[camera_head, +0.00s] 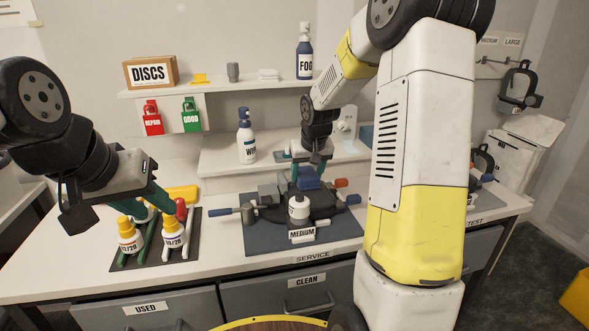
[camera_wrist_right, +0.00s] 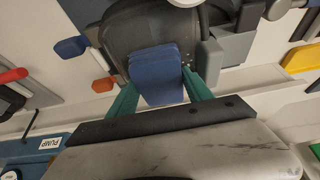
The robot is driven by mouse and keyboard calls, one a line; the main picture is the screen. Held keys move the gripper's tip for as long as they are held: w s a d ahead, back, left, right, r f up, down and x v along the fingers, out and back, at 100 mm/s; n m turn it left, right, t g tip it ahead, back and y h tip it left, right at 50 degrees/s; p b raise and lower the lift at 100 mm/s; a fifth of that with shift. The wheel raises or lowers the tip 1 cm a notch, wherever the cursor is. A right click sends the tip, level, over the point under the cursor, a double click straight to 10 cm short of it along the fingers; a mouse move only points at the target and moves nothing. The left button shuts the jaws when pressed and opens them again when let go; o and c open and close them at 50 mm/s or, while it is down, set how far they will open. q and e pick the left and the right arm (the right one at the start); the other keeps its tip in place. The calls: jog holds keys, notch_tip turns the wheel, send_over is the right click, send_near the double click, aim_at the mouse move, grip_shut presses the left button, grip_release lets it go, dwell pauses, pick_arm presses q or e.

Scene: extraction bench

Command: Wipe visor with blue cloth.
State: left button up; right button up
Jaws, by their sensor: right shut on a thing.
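The cloth overlaps the visor in view; contact is hard to tell. My left gripper (camera_head: 152,208) is open and empty above the yellow-capped bottles.
A white spray bottle (camera_head: 246,140) stands on the low riser behind. Blue and orange knobs flank the mask. The bench front between the mats is clear.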

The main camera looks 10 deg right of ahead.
aim_at(302, 179)
jog(key=shift+s+f, duration=0.1)
jog(key=shift+s, duration=1.25)
jog(key=shift+w, duration=2.75)
jog(key=shift+s, duration=2.85)
jog(key=shift+w+a, duration=0.35)
jog(key=shift+w, duration=0.5)
jog(key=shift+w+a, duration=0.3)
jog(key=shift+w, duration=0.55)
jog(key=shift+w+a, duration=0.25)
jog(key=shift+w, duration=0.3)
jog(key=shift+w+a, duration=0.2)
jog(key=shift+w, duration=0.35)
jog(key=shift+s, duration=1.2)
jog(key=shift+s+f, duration=0.15)
jog(key=shift+s, duration=0.7)
jog(key=shift+s+f, duration=0.1)
jog(key=shift+s, duration=0.7)
jog(key=shift+w+r, duration=0.2)
jog(key=shift+w, duration=2.7)
jog(key=shift+c, duration=0.7)
jog(key=shift+s+r, duration=0.2)
jog(key=shift+s, duration=1.15)
jog(key=shift+s+d+f, duration=0.1)
jog(key=shift+s+f, duration=0.1)
jog(key=shift+s, duration=1.25)
jog(key=shift+w, duration=2.75)
jog(key=shift+s+r, duration=0.15)
jog(key=shift+s, duration=1)
jog(key=shift+s+f, duration=0.2)
jog(key=shift+s, duration=1.4)
